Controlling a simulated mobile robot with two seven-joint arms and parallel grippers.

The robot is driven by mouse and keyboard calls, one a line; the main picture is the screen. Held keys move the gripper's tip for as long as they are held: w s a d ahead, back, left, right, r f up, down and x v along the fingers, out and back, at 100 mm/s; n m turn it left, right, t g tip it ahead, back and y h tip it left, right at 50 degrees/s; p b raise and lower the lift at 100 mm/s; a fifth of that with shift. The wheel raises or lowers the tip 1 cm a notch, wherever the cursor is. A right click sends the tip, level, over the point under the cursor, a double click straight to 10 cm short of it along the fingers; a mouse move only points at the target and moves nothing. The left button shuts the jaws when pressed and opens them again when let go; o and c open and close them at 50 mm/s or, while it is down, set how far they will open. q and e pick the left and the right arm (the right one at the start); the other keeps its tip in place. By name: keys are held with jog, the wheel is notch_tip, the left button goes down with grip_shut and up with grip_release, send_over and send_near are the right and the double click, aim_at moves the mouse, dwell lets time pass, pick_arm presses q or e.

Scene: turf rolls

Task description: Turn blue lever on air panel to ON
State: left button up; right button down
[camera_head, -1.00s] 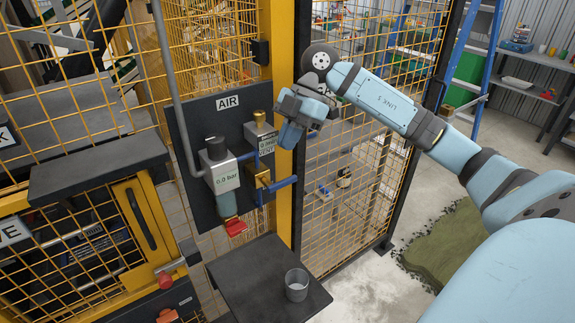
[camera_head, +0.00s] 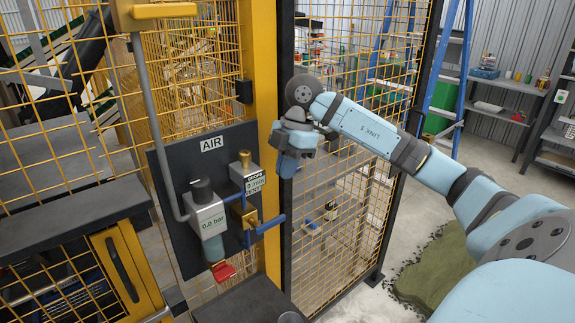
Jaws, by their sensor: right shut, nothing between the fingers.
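The black air panel (camera_head: 166,174) is mounted on the yellow post, with a white AIR label (camera_head: 212,143) at its top. The blue lever (camera_head: 271,224) sticks out to the right from a brass valve (camera_head: 243,212) and lies nearly level. A grey regulator (camera_head: 208,216) on the panel reads 0.0 bar. My right gripper (camera_head: 286,168) points down above and right of the lever, apart from it. It is shut and empty. My left gripper is out of view.
Yellow mesh fencing (camera_head: 350,190) stands behind my right arm. A red part (camera_head: 223,271) hangs below the regulator. A dark shelf (camera_head: 250,303) juts out under the panel. Open floor with a green turf piece (camera_head: 436,270) lies to the right.

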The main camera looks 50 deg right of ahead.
aim_at(278, 220)
jog(key=x, duration=0.6)
jog(key=d+p+x, duration=0.1)
jog(key=x, duration=0.3)
jog(key=shift+s+f, duration=0.1)
jog(key=shift+f, duration=0.1)
